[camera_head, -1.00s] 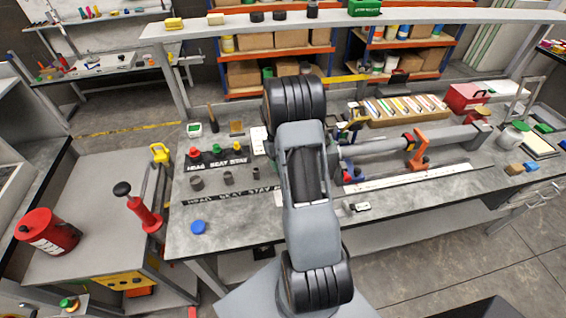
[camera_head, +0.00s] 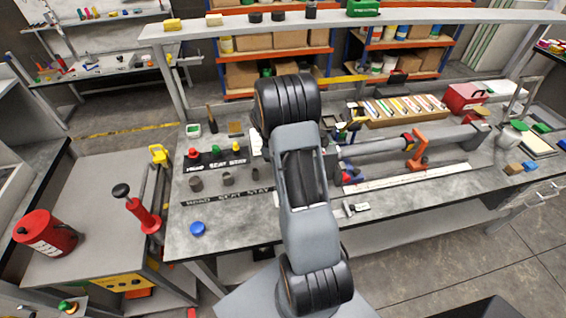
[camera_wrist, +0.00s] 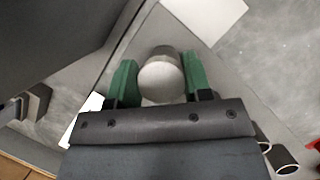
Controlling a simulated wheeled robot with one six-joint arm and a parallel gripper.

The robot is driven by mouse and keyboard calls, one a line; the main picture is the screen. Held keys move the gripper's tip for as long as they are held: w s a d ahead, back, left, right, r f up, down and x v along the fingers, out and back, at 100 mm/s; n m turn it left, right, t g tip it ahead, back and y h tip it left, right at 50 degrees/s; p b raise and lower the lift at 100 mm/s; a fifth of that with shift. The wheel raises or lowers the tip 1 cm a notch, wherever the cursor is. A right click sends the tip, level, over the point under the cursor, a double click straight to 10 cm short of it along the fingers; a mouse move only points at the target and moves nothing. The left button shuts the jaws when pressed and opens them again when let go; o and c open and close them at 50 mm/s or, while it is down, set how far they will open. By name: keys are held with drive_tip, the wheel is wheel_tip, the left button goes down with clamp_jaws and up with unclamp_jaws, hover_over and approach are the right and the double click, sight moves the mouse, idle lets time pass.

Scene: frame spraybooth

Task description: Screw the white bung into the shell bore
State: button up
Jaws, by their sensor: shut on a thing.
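The white bung (camera_wrist: 160,80) shows in the wrist view as a pale round-ended cylinder between the two green fingers of my gripper (camera_wrist: 160,84). The fingers are shut on its sides. In the head view my arm hides the gripper and the bung. A grey frame tube (camera_head: 375,147) lies along the bench, partly behind my arm. I cannot make out the shell bore in either view.
On the bench (camera_head: 235,238), red (camera_head: 193,153), green (camera_head: 215,151) and yellow (camera_head: 236,148) plugs stand by a labelled strip. Dark cups (camera_head: 228,178) and a blue cap (camera_head: 198,229) lie left of my arm. An orange clamp (camera_head: 417,153) stands at the tube.

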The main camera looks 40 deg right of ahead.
drive_tip(key=m+y, duration=0.2)
drive_tip(key=m, duration=0.2)
drive_tip(key=shift+a+m, duration=0.1)
drive_tip(key=shift+m, duration=0.2)
drive_tip(key=shift+c, duration=0.4)
drive_tip(key=m+y, duration=0.1)
drive_tip(key=m, duration=0.3)
drive_tip(key=shift+a+m+y, duration=0.1)
drive_tip(key=shift+m+y, duration=0.2)
drive_tip(key=shift+y, duration=0.1)
drive_tip(key=shift+m, duration=0.4)
drive_tip(key=m+t+y, duration=0.1)
drive_tip(key=m, duration=0.2)
drive_tip(key=shift+m, duration=0.4)
